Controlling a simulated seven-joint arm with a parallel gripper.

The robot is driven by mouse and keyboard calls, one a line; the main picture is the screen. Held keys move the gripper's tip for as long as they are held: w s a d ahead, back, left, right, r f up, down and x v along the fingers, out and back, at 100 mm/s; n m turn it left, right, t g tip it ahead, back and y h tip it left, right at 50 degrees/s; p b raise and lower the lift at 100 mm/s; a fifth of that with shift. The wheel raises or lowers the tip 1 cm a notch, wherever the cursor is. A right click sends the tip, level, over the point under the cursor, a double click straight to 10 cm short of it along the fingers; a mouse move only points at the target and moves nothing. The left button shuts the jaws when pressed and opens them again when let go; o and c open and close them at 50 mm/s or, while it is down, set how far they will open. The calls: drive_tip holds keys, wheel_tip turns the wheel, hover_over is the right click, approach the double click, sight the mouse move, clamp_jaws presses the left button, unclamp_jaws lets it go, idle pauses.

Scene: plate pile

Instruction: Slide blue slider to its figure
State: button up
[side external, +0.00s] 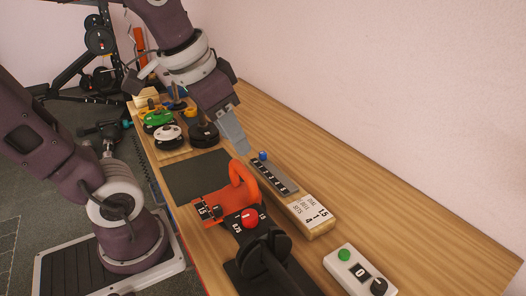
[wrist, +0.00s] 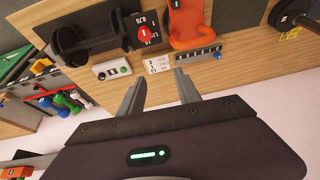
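The blue slider (side external: 262,156) is a small blue knob at the far end of a grey track (side external: 280,182) marked with a row of figures. In the wrist view the blue slider (wrist: 217,55) is at the right end of its track (wrist: 188,58). A wooden block (side external: 318,228) beside the track's near end bears printed lines with 1.5, 1 and 4; the words are small. My gripper (side external: 243,150) is above the table close to the slider's end of the track. In the wrist view my gripper (wrist: 161,82) is open, with nothing between its fingers.
An orange kettlebell-shaped piece (side external: 243,178) and a red dial (side external: 249,218) stand left of the track. A black cradle (side external: 268,257) and a white box (side external: 350,268) with a green button are nearer. Coloured weights (side external: 160,117) sit at the far end. The table's right side is clear.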

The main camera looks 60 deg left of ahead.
drive_tip(key=w+a+f+g, duration=0.2)
drive_tip(key=w+a, duration=0.5)
drive_tip(key=w, duration=0.4)
drive_tip(key=g, duration=0.3)
hover_over(263, 152)
drive_tip(key=shift+h, duration=0.3)
wheel_tip(263, 152, down, 15)
drive_tip(key=shift+s+d+f, duration=0.1)
wheel_tip(263, 152, down, 7)
drive_tip(key=shift+f, duration=0.1)
clamp_jaws()
